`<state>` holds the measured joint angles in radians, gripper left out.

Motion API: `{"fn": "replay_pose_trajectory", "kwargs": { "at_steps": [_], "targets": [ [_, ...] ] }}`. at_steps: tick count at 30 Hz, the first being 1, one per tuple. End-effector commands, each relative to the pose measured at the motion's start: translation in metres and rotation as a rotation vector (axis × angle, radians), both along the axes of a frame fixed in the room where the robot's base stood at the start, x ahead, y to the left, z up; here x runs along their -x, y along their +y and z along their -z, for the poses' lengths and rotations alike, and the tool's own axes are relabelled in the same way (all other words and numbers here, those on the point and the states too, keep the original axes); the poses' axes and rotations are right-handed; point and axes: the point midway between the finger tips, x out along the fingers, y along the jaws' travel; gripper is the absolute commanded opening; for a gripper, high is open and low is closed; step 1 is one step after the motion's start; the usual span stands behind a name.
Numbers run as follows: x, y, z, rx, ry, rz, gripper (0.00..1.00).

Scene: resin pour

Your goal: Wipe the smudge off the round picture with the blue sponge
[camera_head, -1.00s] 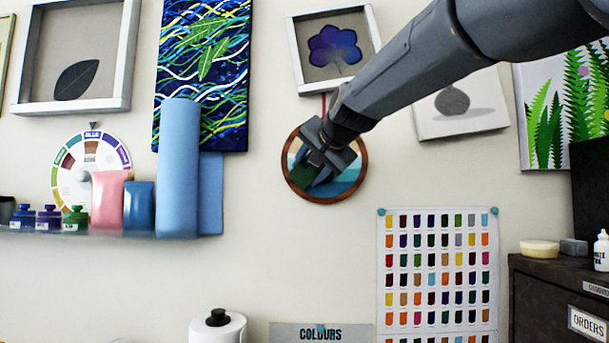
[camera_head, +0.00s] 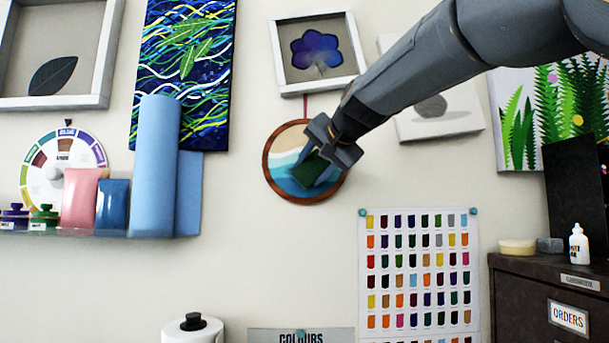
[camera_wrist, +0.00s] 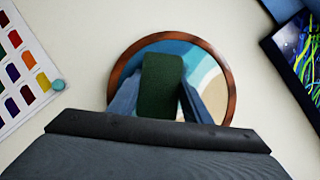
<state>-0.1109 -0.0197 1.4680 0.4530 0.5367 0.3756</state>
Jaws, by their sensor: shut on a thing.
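The round picture (camera_head: 284,150) hangs on the wall in a brown wooden frame, with a sand, white and blue beach scene. It also shows in the wrist view (camera_wrist: 206,68). My gripper (camera_head: 318,172) is over its right half, shut on a dark green block (camera_wrist: 162,85). The block looks dark green, not blue, in both views. It lies in front of the picture; I cannot tell whether it touches the surface. No smudge is distinguishable on the visible part; the block and fingers hide some of the picture.
A framed purple flower (camera_head: 317,52) hangs just above, and a pale canvas (camera_head: 440,118) to the right behind my arm. A colour chart (camera_head: 419,270) is below right. A yellowish sponge (camera_head: 517,246) and a grey-blue block (camera_head: 550,245) lie on the dark cabinet (camera_head: 520,290).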

Motion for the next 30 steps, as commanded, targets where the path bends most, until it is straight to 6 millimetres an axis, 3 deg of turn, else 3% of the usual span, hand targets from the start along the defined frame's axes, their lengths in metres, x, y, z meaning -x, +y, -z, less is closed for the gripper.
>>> {"fn": "replay_pose_trajectory", "kwargs": {
  "at_steps": [18,30],
  "targets": [
    [0.002,-0.038,0.001,0.002,0.000,0.005,0.26],
    [0.004,-0.022,-0.001,0.002,0.000,-0.001,0.26]
  ]
}}
